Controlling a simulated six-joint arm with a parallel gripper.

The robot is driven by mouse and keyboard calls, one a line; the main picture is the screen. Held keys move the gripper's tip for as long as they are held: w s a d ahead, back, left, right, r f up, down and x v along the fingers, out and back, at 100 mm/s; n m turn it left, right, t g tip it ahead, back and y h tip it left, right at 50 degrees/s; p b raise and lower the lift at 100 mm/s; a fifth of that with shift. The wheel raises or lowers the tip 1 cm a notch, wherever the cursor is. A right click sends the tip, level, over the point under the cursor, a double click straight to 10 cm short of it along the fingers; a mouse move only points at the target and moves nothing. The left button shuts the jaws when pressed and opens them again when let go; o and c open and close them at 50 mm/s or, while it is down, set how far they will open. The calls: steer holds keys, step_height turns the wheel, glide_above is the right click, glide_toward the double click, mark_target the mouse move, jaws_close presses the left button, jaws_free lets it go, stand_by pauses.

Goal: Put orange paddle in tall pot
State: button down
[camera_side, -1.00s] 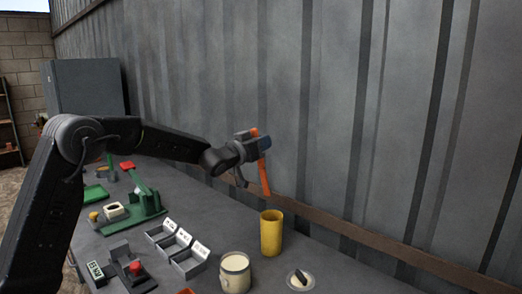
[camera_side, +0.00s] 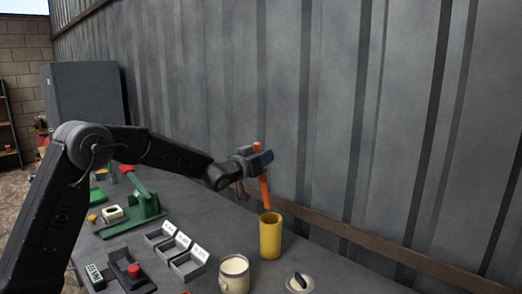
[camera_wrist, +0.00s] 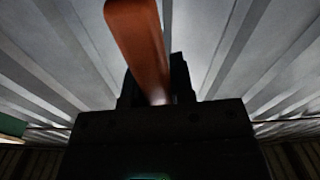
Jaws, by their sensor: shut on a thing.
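The orange paddle (camera_side: 265,192) is held upright in my gripper (camera_side: 262,161), with its lower end hanging down. My gripper is shut on it. The wrist view shows the orange paddle (camera_wrist: 138,42) rising from between the dark jaws (camera_wrist: 155,90). The tall pot (camera_side: 270,238) is a yellow cylinder standing on the table, directly below the paddle in the side view. The paddle's lower tip appears at or just above the pot's rim. I cannot tell whether the tip is inside the opening.
A cream-filled jar (camera_side: 234,274) and a small round dish (camera_side: 299,283) stand near the pot. Open grey bins (camera_side: 188,264), a red-button box (camera_side: 133,273) and a green lever machine (camera_side: 138,210) are to the left. A corrugated wall (camera_side: 330,120) stands behind.

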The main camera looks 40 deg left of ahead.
steer(key=w+d+f+m, duration=0.1)
steer(key=d+f, duration=0.2)
steer(key=f, duration=1.1)
steer(key=shift+w+d+m+g, duration=0.15)
steer(key=shift+w+m+g, duration=0.25)
steer(key=c, duration=0.9)
jaws_free()
glide_toward(269, 204)
steer(key=w, duration=0.2)
steer(key=shift+w+r, duration=0.1)
steer(key=shift+w, duration=0.2)
